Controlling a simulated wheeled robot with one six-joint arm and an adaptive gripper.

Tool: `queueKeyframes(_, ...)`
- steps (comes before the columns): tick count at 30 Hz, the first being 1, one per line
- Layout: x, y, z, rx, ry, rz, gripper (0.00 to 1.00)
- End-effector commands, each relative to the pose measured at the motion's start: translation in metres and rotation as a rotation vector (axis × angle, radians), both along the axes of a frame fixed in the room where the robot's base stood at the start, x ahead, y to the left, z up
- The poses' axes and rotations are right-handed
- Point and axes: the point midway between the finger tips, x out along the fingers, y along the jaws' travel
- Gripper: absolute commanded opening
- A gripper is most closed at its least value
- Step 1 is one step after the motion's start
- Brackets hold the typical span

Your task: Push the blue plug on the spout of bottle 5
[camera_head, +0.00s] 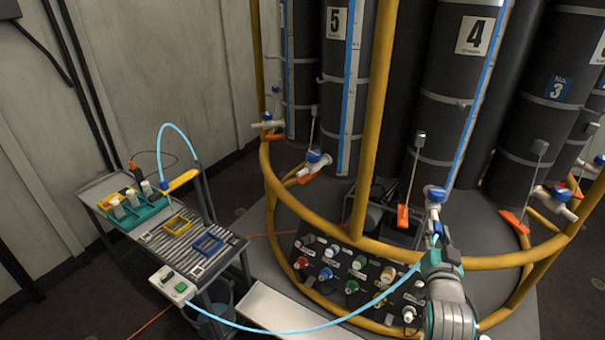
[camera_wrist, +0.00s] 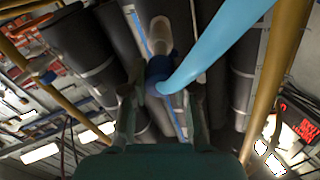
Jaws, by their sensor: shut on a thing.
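My gripper (camera_head: 436,243) is in the head view at the lower right, just below the blue-and-white spout valve (camera_head: 435,194) of bottle 4 (camera_head: 470,60). In the wrist view the fingers (camera_wrist: 163,92) are shut on the blue plug (camera_wrist: 157,72), with the light blue hose (camera_wrist: 215,45) running from it. A pale spout-like end (camera_wrist: 160,32) shows just beyond the plug; I cannot tell whether they touch. Bottle 5 (camera_head: 335,60) stands further left, its spout valve (camera_head: 316,160) apart from my gripper.
A yellow rail ring (camera_head: 330,226) and post (camera_head: 377,110) surround the bottles. A fittings board (camera_head: 340,278) lies inside below. A cart (camera_head: 215,255) with a green rack (camera_head: 130,212) stands left. The hose (camera_head: 300,330) loops low from the cart to my gripper.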

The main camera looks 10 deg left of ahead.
Motion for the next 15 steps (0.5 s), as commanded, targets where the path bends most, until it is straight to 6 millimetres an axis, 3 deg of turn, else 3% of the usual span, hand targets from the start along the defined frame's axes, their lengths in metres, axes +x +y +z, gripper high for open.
queueKeyframes(15, -0.018, 0.001, 0.001, 0.0, -0.001, 0.0, 0.0)
